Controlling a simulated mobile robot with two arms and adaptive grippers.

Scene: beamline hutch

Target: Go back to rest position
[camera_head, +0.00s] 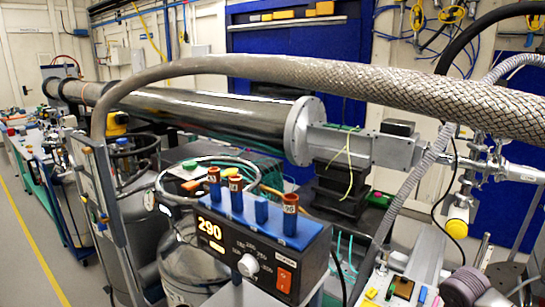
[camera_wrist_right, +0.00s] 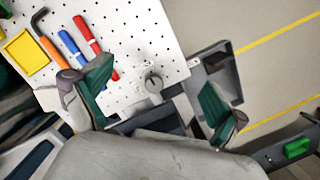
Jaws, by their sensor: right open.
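My right gripper (camera_wrist_right: 157,80) shows in the right wrist view. Its two green-padded fingers are spread wide apart with nothing held between them. Behind the gap lie a white perforated board (camera_wrist_right: 145,45) and a small round grey knob (camera_wrist_right: 153,83). Neither gripper shows in the head view, and my left gripper is in no view.
The head view shows a heater box reading 290 (camera_head: 265,245) with several brown vials, a braided hose (camera_head: 320,75) and a long steel beam pipe (camera_head: 200,108). The right wrist view shows red-handled (camera_wrist_right: 88,35) and blue-handled (camera_wrist_right: 70,44) tools. Grey floor (camera_head: 28,235) is clear at left.

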